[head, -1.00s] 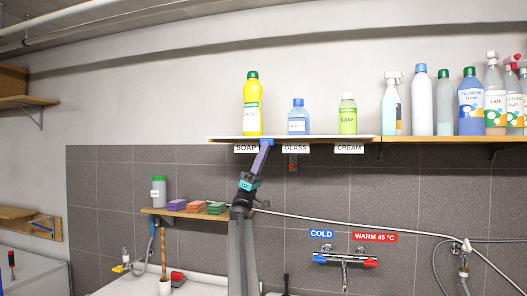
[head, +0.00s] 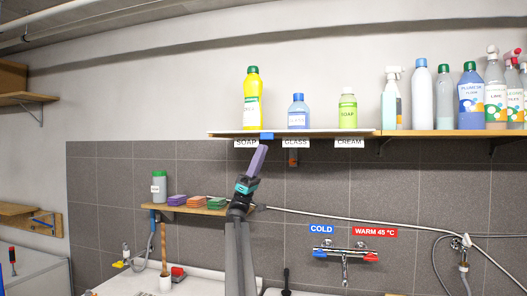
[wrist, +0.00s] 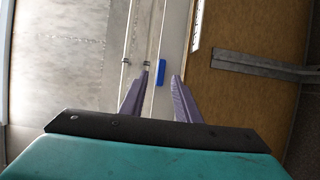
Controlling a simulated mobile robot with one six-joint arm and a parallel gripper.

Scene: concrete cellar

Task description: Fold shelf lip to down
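The shelf lip (head: 225,134) is a thin pale strip along the front of the left part of the wall shelf. A blue tab (head: 267,136) sits on its edge. From the head view I cannot tell the lip's exact angle; the bottle bases show above it. My gripper (head: 262,147) is just below the tab, apart from it. In the wrist view my gripper (wrist: 160,80) has its two purple fingers apart. The blue tab (wrist: 161,73) shows between and ahead of them, on the pale lip (wrist: 174,50). Nothing is held.
A yellow bottle (head: 252,100), a blue bottle (head: 298,112) and a green bottle (head: 347,110) stand above the lip. Several more bottles stand to the right. Labels hang below the shelf. A smaller shelf (head: 190,209) with sponges is below left; a tap (head: 345,256) is below right.

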